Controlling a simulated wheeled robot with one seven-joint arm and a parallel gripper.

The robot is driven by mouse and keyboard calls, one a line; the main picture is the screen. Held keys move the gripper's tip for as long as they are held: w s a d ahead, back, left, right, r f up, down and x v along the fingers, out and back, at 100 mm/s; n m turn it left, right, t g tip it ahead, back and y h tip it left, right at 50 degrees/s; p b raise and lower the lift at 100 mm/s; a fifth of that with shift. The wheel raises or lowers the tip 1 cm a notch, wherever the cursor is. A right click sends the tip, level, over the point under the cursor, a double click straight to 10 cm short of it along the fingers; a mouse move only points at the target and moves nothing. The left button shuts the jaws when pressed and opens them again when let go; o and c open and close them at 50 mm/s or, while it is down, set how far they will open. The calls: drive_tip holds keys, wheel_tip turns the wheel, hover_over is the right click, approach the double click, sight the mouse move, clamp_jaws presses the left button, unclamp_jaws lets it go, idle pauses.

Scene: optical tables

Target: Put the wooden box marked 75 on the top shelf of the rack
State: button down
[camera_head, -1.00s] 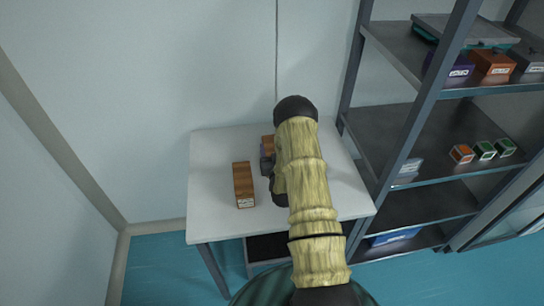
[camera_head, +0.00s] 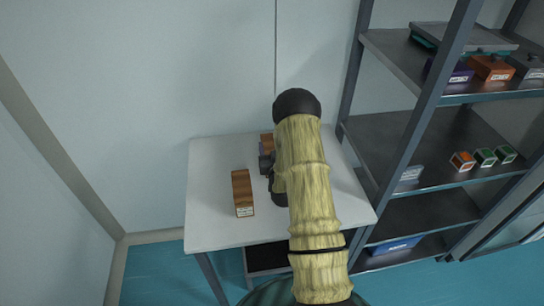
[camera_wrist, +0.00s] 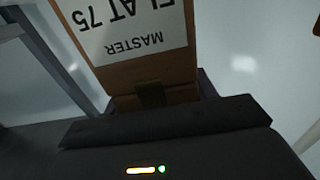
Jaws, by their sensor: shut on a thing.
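The wooden box marked 75 (camera_wrist: 152,74) fills the top middle of the wrist view, with its white label upside down and reading "MASTER FLAT 75". My gripper (camera_wrist: 150,97) is shut on it. In the head view my gripper (camera_head: 268,166) is over the white table, mostly hidden by my arm, and only a small brown part of the held box (camera_head: 266,141) shows. I cannot tell whether the box touches the table. The rack (camera_head: 428,105) stands to the right of the table; its highest shelf in view (camera_head: 395,58) carries several items.
Another wooden box (camera_head: 242,190) lies on the white table (camera_head: 212,220), left of my gripper. The rack's upper shelf holds a grey tray (camera_head: 465,38) and purple, orange (camera_head: 492,68) and grey boxes.

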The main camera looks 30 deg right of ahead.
drive_tip(key=shift+r+b, duration=0.5)
drive_tip(key=shift+r, duration=2.2)
